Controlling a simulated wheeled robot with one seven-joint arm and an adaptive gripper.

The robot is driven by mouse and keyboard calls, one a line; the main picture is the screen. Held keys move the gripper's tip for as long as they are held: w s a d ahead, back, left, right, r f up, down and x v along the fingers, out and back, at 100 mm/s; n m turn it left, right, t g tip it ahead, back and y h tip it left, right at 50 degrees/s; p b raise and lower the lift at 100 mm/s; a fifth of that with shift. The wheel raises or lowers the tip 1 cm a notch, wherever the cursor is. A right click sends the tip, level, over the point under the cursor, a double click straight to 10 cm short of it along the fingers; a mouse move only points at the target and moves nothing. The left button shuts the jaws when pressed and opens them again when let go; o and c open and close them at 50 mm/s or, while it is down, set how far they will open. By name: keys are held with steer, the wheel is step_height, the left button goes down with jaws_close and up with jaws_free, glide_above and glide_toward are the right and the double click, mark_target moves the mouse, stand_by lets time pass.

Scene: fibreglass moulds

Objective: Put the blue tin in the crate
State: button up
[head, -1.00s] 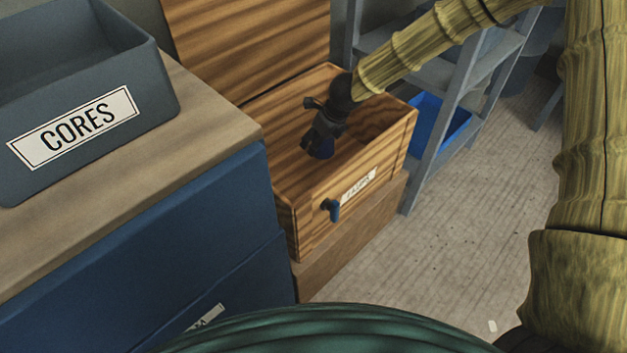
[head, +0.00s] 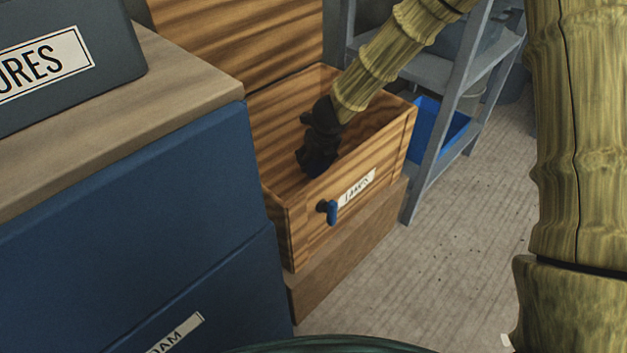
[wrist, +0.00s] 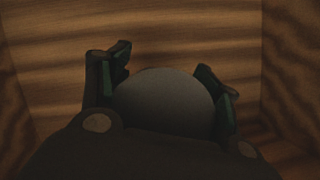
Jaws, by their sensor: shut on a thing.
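My gripper (head: 319,150) is down inside an open wooden drawer-like box (head: 300,222), which has a label and a blue handle on its front. In the wrist view my gripper's two fingers stand on either side of a round, greyish thing (wrist: 165,98), shut on it. A bright blue open crate (head: 425,122) sits low on the grey shelf at right.
A grey labelled bin (head: 105,75) stands on the wooden top of a blue cabinet (head: 130,210) at left. The grey shelf rack (head: 440,120) is right of the wooden box. Open floor (head: 450,240) lies in front of the rack.

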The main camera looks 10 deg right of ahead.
mark_target(315, 173)
steer(key=shift+f+b, duration=1.7)
steer(key=shift+f, duration=1.5)
steer(key=o, duration=1.2)
steer(key=shift+o, duration=0.2)
steer(key=p+v, duration=0.5)
steer(key=v, duration=0.7)
